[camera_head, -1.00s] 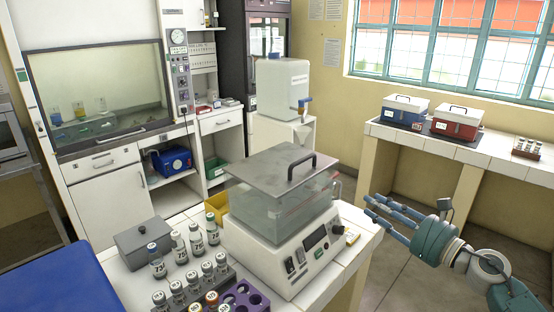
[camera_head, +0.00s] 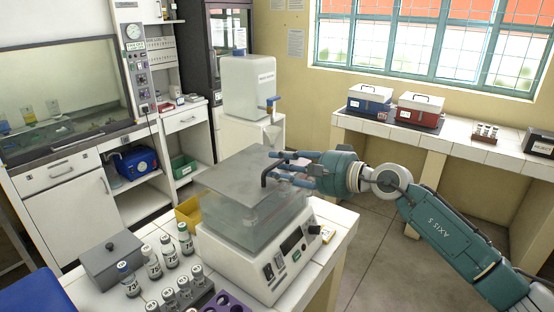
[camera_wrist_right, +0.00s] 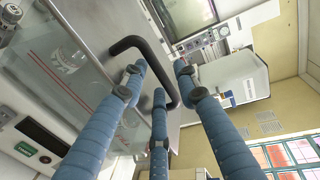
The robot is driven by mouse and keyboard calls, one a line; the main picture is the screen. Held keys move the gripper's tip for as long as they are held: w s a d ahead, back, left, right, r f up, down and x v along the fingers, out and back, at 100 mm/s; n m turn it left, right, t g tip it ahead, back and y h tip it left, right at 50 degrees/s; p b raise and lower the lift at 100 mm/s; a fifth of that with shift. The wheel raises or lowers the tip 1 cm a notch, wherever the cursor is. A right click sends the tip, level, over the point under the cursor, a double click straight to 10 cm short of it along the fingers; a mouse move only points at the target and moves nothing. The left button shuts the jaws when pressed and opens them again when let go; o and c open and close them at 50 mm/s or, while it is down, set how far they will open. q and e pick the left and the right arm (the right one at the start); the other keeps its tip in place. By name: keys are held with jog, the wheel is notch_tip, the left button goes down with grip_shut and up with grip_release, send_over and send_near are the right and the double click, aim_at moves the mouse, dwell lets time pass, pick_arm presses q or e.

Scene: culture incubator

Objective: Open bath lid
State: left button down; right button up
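The water bath (camera_head: 256,250) stands on the white-tiled bench, with a clear tank and a control panel on its front. Its flat grey lid (camera_head: 238,176) lies on top of the tank. The black lid handle (camera_head: 268,174) is at the lid's right side. My right gripper (camera_head: 281,168) is at the handle, coming from the right. In the right wrist view, its blue fingers (camera_wrist_right: 158,85) are spread apart with the dark handle (camera_wrist_right: 150,60) between them; I cannot tell whether any finger touches it. My left gripper is in neither view.
Several capped vials (camera_head: 152,262) and a grey lidded box (camera_head: 113,257) stand left of the bath. A purple rack (camera_head: 228,303) is in front. A yellow container (camera_head: 188,212) sits behind. A white tank with a blue tap (camera_head: 250,90) stands further back.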

jog(key=shift+w+a, duration=0.25)
jog(key=shift+a, duration=0.1)
jog(key=shift+f, duration=0.1)
jog(key=shift+a, duration=0.1)
grip_shut()
